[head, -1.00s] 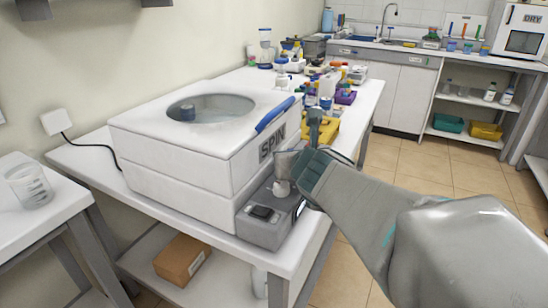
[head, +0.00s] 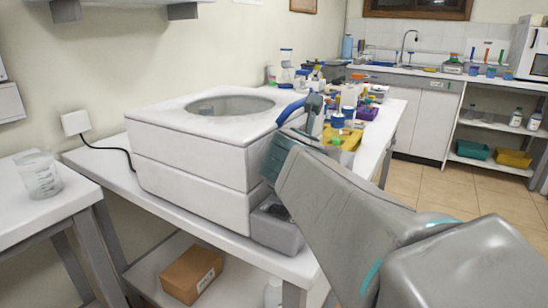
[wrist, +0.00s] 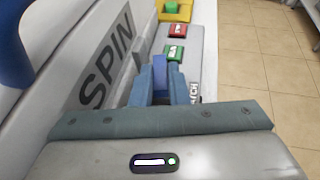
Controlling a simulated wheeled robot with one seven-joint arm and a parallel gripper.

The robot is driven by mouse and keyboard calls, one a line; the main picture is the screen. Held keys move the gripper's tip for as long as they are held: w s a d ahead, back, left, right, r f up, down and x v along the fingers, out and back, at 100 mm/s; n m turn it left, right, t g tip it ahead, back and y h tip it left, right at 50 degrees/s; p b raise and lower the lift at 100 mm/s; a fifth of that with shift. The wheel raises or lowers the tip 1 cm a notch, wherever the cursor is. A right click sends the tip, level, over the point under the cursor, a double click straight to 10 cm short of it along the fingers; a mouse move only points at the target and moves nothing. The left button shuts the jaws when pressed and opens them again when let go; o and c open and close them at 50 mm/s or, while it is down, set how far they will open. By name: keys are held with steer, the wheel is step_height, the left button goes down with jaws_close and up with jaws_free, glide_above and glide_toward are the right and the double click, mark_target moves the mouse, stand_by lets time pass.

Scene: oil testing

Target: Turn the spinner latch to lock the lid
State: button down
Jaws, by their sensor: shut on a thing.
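The spinner (head: 190,175) is a white box-shaped machine with a round window in its lid (head: 165,107); the lid is down on the body. Its SPIN lettering (wrist: 106,60) and blue lid handle (wrist: 14,45) show in the wrist view. My gripper (wrist: 161,88) is shut on a narrow blue piece (wrist: 160,68), which appears to be the latch, beside the grey control panel (wrist: 196,50). Part of the latch lettering shows right of the fingers. In the head view my gripper (head: 278,158) is at the machine's front corner; its fingertips and the latch are hidden.
A green button (wrist: 175,53) and a red button (wrist: 178,31) lie just beyond the fingers. The bench behind the machine is crowded with bottles and a yellow tray (head: 340,138). A beaker (head: 38,175) stands on the left table. Floor at the right is open.

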steer(key=c, duration=1.4)
jaws_free()
steer(key=shift+r+p, duration=0.15)
steer(key=shift+p, duration=0.4)
